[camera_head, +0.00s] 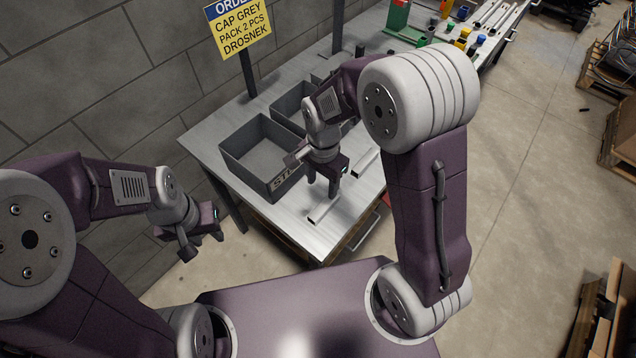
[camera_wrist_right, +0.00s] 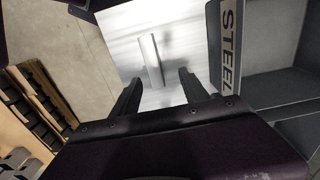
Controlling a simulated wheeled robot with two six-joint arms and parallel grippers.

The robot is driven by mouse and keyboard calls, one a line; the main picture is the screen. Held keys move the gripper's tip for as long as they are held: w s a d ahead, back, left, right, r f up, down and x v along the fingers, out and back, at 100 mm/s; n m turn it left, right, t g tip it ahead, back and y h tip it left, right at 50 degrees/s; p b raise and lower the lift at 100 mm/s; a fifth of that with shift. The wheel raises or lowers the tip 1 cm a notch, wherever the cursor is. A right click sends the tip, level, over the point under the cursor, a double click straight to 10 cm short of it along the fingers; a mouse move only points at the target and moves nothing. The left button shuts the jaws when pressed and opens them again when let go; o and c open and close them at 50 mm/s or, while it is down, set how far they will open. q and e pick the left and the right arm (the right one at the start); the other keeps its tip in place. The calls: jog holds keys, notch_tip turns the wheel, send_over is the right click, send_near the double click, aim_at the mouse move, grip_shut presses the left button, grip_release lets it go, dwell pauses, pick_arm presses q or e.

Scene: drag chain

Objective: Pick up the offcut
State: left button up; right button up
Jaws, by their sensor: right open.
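The offcut, a short light-grey metal piece (camera_head: 323,208), lies on the bench top near its front edge. It also shows in the right wrist view (camera_wrist_right: 151,60), lying flat and lengthwise ahead of the fingers. My right gripper (camera_head: 322,186) is above the bench, close to the offcut. Its two fingers (camera_wrist_right: 158,80) are apart with nothing between them. My left gripper (camera_head: 204,246) hangs beside the bench on the left, off its surface. I cannot tell whether its fingers are apart.
A grey bin marked STEEL (camera_head: 262,150) stands left of the right gripper; its wall (camera_wrist_right: 228,45) shows at right in the wrist view. Another light bar (camera_head: 365,162) lies farther right on the bench (camera_head: 215,140). An order sign (camera_head: 240,30) stands behind. Pallets (camera_head: 622,130) are at right.

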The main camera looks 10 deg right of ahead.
aim_at(324, 205)
jog(key=shift+s+a+r, duration=0.1)
jog(key=shift+s+a, duration=0.05)
jog(key=shift+s, duration=0.25)
jog(key=shift+s+f, duration=0.75)
jog(key=shift+f, duration=0.15)
jog(key=shift+w+f, duration=0.25)
jog(key=shift+f, duration=0.25)
jog(key=shift+w+f, duration=0.2)
jog(key=shift+f, duration=0.25)
jog(key=shift+w+f, duration=0.15)
jog(key=f, duration=0.3)
jog(key=f+b, duration=0.1)
jog(key=shift+s+d+f, duration=0.35)
jog(key=shift+s, duration=0.05)
jog(key=shift+w+f, duration=0.1)
jog(key=shift+w, duration=0.1)
jog(key=shift+s, duration=0.1)
jog(key=c, duration=0.5)
pick_arm(q)
jog(key=shift+s+f, duration=0.3)
jog(key=shift+s, duration=0.35)
pick_arm(e)
grip_shut()
